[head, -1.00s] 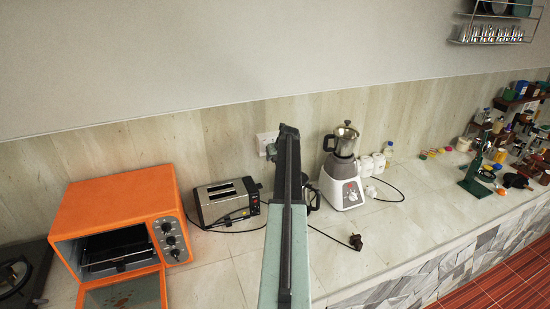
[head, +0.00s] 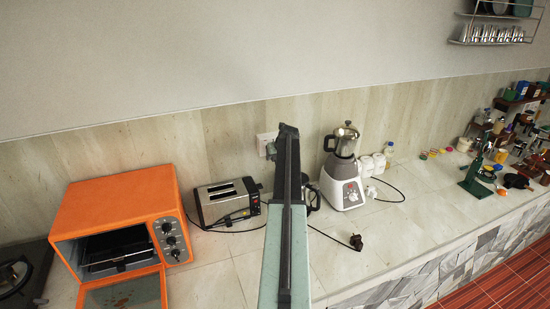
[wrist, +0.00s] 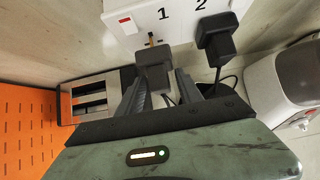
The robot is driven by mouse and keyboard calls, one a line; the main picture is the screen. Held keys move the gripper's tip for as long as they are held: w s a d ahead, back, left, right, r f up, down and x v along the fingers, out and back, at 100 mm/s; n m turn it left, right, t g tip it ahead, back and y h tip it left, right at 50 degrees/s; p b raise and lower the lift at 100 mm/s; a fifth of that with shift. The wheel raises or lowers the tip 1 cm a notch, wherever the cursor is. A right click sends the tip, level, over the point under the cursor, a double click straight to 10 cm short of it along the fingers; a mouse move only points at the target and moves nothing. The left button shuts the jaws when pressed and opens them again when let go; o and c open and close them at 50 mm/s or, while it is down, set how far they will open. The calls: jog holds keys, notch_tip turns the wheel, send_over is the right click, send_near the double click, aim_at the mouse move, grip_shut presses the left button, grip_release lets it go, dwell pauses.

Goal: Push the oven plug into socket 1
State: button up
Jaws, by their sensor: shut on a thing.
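In the wrist view my gripper (wrist: 160,84) is shut on a dark grey plug, the oven plug (wrist: 153,66). The plug sits just below socket 1 on the white socket panel (wrist: 148,18). Its brass-coloured pin shows between the plug body and the panel, so the plug is not flush; whether the pin tips are inside the holes I cannot tell. A black plug (wrist: 216,40) sits in socket 2. In the head view the orange oven (head: 120,215) stands at the left with its door open, and my arm hides most of my gripper near the panel (head: 262,138).
A toaster (head: 228,203) stands below and left of the panel. A white food processor (head: 343,185) stands to the right. A loose black plug (head: 355,241) lies on the counter (head: 385,235) near the front. Cords lie across the counter.

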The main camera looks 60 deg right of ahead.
jog(key=shift+w+d, duration=0.7)
jog(key=shift+w, duration=0.3)
jog(key=o, duration=1.5)
jog(key=p+v, duration=0.6)
jog(key=v, duration=0.1)
jog(key=shift+s+a+r, duration=0.1)
jog(key=shift+s+r, duration=0.1)
jog(key=shift+r, duration=0.15)
jog(key=shift+w, duration=0.1)
